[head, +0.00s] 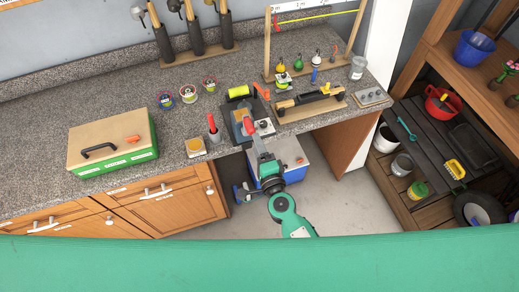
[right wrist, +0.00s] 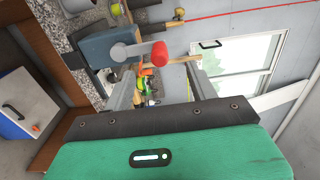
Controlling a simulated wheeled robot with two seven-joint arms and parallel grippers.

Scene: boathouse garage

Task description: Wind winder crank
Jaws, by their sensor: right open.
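The winder (head: 237,118) is a dark grey-blue box at the front edge of the stone counter. In the right wrist view the winder (right wrist: 105,47) shows its grey crank arm (right wrist: 132,52) with a red knob (right wrist: 159,54). The red knob (head: 248,126) also shows in the head view, just ahead of my right gripper (head: 258,141). In the wrist view my right gripper (right wrist: 163,88) is open, its two fingers apart and nothing held. The knob appears near the fingertips, in line with the gap; exact depth is unclear. My left gripper is not in view.
A green-and-tan box (head: 112,145) stands left on the counter. A red-handled tool (head: 213,127) stands left of the winder, and a wooden rack (head: 310,103) stands right. A blue-grey cabinet (head: 290,160) is below. Shelves (head: 440,130) stand at the right.

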